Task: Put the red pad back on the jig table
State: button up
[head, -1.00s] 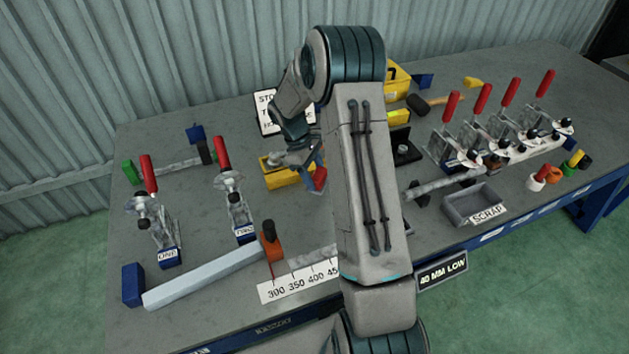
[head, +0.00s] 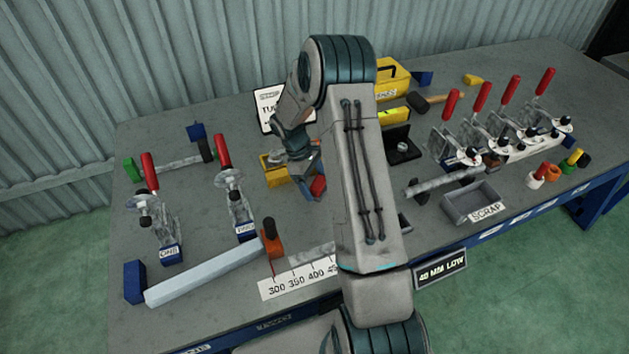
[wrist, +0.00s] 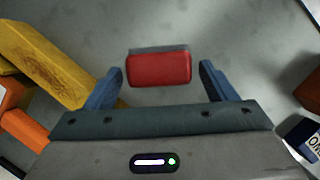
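The red pad (wrist: 158,69) is a small rounded block at the upper middle of the wrist view. It lies between the lines of my two blue fingers, with a gap on each side. My gripper (wrist: 161,84) is open and empty over the grey jig table (wrist: 240,45). In the head view the pad (head: 318,186) shows partly beside my arm. My gripper (head: 308,172) is just above and left of it there, mostly hidden by the wrist. I cannot tell the exact height of my fingers above the table (head: 215,105).
A yellow block (wrist: 42,60) is close to my left finger, with an orange part (wrist: 22,115) near it. Clamp TWO (head: 240,215) and the orange stop (head: 272,240) stand left of my gripper. The scrap tray (head: 475,203) and several red-handled clamps are at the right.

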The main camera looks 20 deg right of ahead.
jog(key=shift+r, duration=0.3)
jog(key=b+v, duration=0.2)
jog(key=v, duration=0.8)
jog(key=s+a+r+m+t, duration=0.1)
jog(key=s+a+r+m, duration=0.1)
jog(key=s+r, duration=0.5)
jog(key=s+a+r+m+t+y, duration=0.1)
jog(key=s+r+m, duration=0.1)
jog(key=s, duration=0.5)
jog(key=s+a+r+m+t+y, duration=0.1)
jog(key=s+a+r+m+t, duration=0.1)
jog(key=s, duration=0.5)
jog(key=s+a+r+m+t+y, duration=0.1)
jog(key=s+a+r+m+t, duration=0.1)
jog(key=s, duration=0.5)
jog(key=shift+r+m, duration=0.5)
jog(key=shift+r, duration=0.4)
jog(key=shift+w, duration=0.1)
